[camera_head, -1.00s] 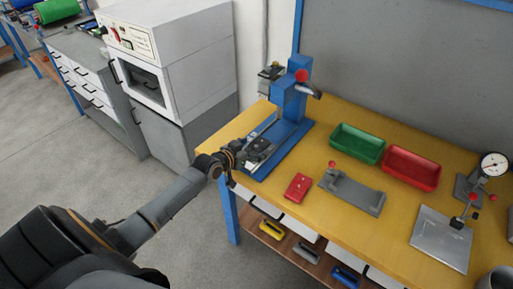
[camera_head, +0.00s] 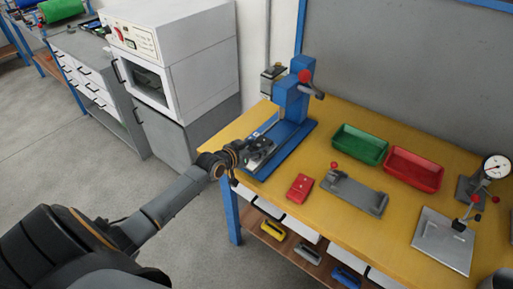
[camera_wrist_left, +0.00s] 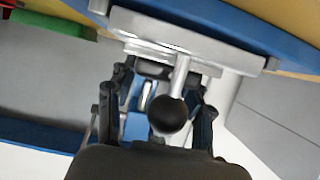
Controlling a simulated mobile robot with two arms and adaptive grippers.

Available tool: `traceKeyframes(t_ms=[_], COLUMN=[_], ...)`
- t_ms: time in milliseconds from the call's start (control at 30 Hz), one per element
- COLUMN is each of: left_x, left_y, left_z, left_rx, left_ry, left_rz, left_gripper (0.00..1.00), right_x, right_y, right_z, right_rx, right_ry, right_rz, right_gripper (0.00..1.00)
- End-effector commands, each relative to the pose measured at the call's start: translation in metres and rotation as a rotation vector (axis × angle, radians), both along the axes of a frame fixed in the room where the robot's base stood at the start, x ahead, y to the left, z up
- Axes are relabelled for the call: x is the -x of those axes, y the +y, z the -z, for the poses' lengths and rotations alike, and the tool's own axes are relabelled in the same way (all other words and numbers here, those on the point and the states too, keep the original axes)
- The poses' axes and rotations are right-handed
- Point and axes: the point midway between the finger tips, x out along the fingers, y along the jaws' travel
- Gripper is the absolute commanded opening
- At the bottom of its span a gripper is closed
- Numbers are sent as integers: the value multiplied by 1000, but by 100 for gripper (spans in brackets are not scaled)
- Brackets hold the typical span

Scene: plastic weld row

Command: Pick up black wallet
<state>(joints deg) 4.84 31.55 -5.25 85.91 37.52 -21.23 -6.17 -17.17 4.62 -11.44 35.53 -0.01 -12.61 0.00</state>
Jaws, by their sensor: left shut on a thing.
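My left gripper (camera_head: 259,154) reaches in over the front of the blue press (camera_head: 290,110) at the left end of the yellow bench. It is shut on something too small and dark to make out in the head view. In the left wrist view the gripper's fingers (camera_wrist_left: 157,105) stand either side of a silver rod with a black ball knob (camera_wrist_left: 170,114), with blue and white strips behind it. I cannot pick out a black wallet in either view. My right gripper is out of view.
A red box (camera_head: 299,187) and a grey fixture (camera_head: 354,192) lie right of the press. Green (camera_head: 360,145) and red (camera_head: 413,168) bins stand behind. A dial gauge (camera_head: 494,166) is at the far right. A white cabinet (camera_head: 180,65) stands left of the bench.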

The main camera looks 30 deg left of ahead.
Motion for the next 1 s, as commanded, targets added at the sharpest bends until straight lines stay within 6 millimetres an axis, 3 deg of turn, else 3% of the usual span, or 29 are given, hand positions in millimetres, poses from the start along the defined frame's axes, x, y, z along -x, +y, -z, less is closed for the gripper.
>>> traceKeyframes(t_ms=[200, 367, 567, 800, 1000], left_x=[0, 18, 45, 92, 114], left_y=[0, -10, -26, -52, -64], left_z=[-30, -50, -87, -108, -120], left_rx=[-3, 0, -2, 0, 0], left_ry=[-4, -2, -3, -1, -1], left_rz=[0, 1, 2, 1, 0], left_gripper=[16, 16, 16, 16, 16], right_x=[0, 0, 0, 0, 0], right_y=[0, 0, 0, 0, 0], right_z=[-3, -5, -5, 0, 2], right_rx=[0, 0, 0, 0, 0], right_ry=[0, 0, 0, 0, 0], right_rz=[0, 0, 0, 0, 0], right_gripper=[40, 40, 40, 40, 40])
